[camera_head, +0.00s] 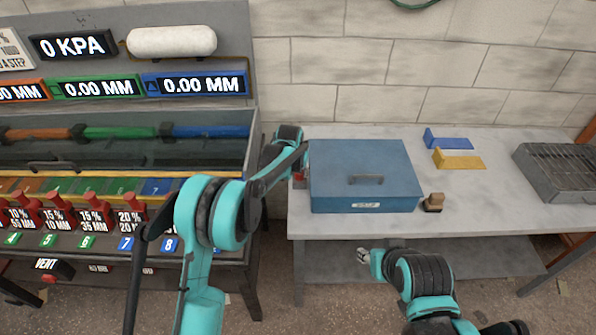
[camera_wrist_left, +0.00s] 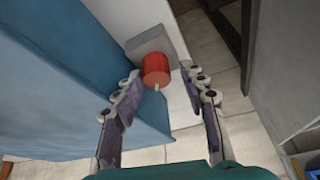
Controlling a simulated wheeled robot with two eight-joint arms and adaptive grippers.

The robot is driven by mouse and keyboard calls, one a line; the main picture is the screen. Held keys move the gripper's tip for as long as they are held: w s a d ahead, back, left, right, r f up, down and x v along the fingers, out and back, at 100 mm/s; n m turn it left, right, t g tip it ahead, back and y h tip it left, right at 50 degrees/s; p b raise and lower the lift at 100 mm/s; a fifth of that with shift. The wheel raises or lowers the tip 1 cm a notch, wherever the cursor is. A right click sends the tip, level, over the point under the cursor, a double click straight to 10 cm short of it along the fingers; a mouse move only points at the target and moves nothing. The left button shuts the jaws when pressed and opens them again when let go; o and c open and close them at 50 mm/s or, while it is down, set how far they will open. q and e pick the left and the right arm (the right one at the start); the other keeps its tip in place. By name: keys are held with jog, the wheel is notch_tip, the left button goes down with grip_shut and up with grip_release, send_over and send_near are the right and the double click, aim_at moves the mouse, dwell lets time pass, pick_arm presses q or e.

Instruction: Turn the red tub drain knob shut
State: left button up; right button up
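The red knob (camera_wrist_left: 156,69) is a short cylinder with a small pale pin, mounted on a grey block (camera_wrist_left: 150,44) at the side of the blue tub (camera_wrist_left: 60,75). In the head view the knob (camera_head: 299,178) is a small red patch at the left side of the lidded blue tub (camera_head: 365,180), mostly hidden by my left arm. My left gripper (camera_wrist_left: 163,80) is open, its fingertips on either side of the knob with gaps visible; contact is not evident. My right gripper (camera_head: 362,256) is low in front of the table, small and unclear.
A wooden stamp-like block (camera_head: 433,203) stands right of the tub. Blue (camera_head: 450,142) and yellow (camera_head: 458,160) brackets and a grey grill-like box (camera_head: 560,172) lie farther right on the table (camera_head: 480,215). A bench with red handles and displays (camera_head: 70,215) stands left.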

pick_arm(q)
jog(key=shift+d+r, duration=0.1)
jog(key=shift+d, duration=0.15)
jog(key=shift+s+r, duration=0.1)
jog(key=v, duration=0.7)
jog(key=shift+a+r, duration=0.25)
jog(key=shift+r, duration=0.05)
jog(key=shift+s+a, duration=0.1)
jog(key=shift+s, duration=0.05)
